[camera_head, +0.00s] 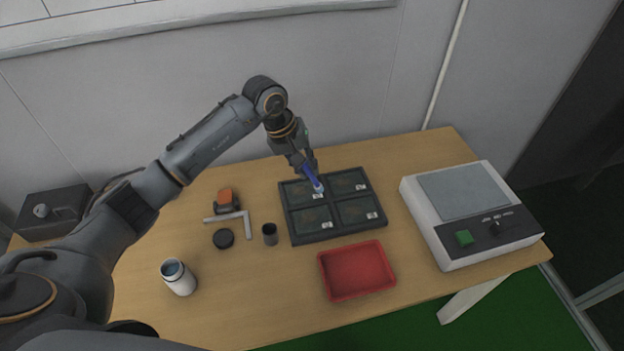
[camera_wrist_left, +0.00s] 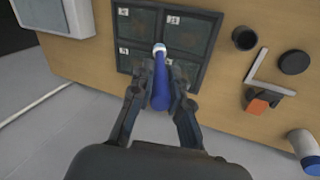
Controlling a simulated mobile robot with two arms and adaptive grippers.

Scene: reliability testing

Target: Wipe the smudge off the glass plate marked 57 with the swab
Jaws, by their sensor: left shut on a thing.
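A dark tray (camera_head: 296,238) holds several dark glass plates in a grid, each with a small white label; the numbers are too small to read, so I cannot tell which is 57. My left gripper (camera_head: 312,174) is shut on a blue swab (camera_head: 311,177), also seen in the left wrist view (camera_wrist_left: 160,88). The swab is tilted, its pale tip over the label corner of the back-left plate (camera_head: 297,192), close to the divider. I cannot tell whether the tip touches the glass. No smudge can be made out clearly. My right gripper is not in view.
A red tray (camera_head: 386,263) lies in front of the plates. A white device (camera_head: 425,222) with a green button stands at right. At left are a small dark cup (camera_head: 270,234), black disc (camera_head: 223,238), metal angle (camera_head: 247,222), orange-and-black object (camera_head: 226,200) and white jar (camera_head: 179,279).

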